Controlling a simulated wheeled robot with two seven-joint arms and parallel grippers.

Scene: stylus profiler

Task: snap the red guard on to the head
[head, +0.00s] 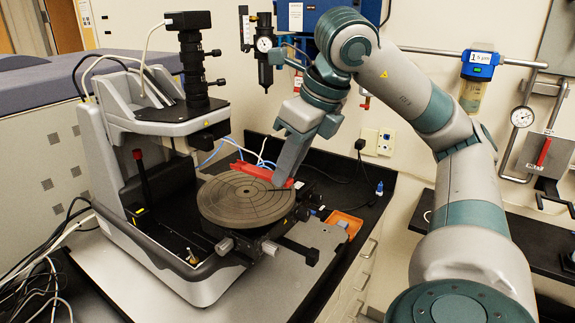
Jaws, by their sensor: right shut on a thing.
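The red guard (255,172) is a thin red bar above the far side of the round grooved stage (225,210). My right gripper (283,180) is shut on the guard near its right end and hides part of it. The profiler's head (210,136) is the dark block under the grey bridge, up and to the left of the guard. The guard is apart from the head. My left gripper is not in view.
The profiler's grey frame (165,280) and black camera column (192,70) stand left of the stage. Knobs stick out at the stage's front. An orange tray (345,222) lies to the right. A regulator with a gauge (264,45) hangs on the wall behind. Loose cables lie at the left.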

